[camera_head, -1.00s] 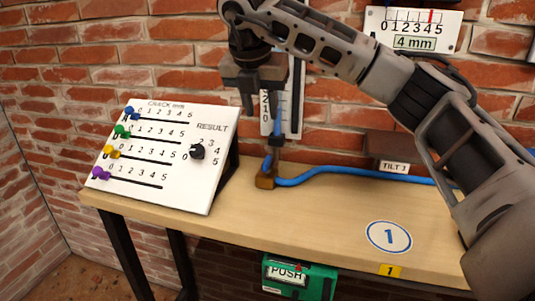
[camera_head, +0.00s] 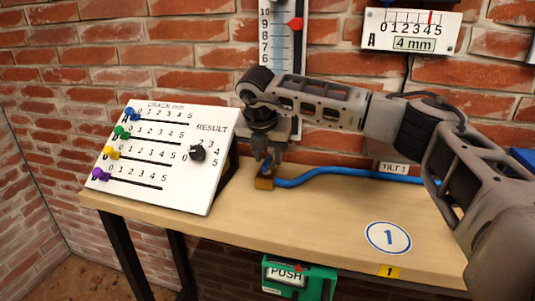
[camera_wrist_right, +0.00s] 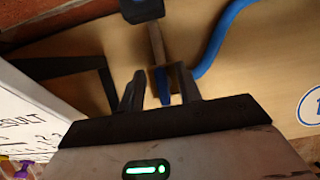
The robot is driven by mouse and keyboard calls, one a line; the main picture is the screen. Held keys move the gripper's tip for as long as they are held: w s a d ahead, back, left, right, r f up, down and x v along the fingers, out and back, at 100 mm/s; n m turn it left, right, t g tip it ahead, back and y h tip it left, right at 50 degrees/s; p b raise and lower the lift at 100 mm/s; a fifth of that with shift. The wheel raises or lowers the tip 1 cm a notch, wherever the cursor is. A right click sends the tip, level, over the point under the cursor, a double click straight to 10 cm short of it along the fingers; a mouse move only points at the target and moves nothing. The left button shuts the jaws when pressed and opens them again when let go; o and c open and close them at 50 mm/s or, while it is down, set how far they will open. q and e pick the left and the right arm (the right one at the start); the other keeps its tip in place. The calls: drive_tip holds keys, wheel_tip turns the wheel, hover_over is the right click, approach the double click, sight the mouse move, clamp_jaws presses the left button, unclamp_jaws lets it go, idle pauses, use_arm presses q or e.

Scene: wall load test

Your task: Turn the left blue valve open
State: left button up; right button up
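The left blue valve has a brass body (camera_head: 264,183) on the table near the wall, with a blue hose (camera_head: 340,171) running right from it. My right gripper (camera_head: 266,160) points down just above this body and partly hides the blue handle. In the right wrist view the blue handle (camera_wrist_right: 162,86) lies between the two fingers of my right gripper (camera_wrist_right: 158,76). The fingers are apart, with a visible gap on the left side of the handle; contact on the right side is unclear. My left gripper is not in view.
A white check panel (camera_head: 180,190) with coloured sliders and a black knob stands left of the valve. A vertical gauge (camera_head: 283,45) hangs on the wall behind. The wooden table (camera_head: 320,220) is clear in front. A green PUSH box (camera_head: 300,280) is below its front edge.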

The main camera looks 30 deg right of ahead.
clamp_jaws()
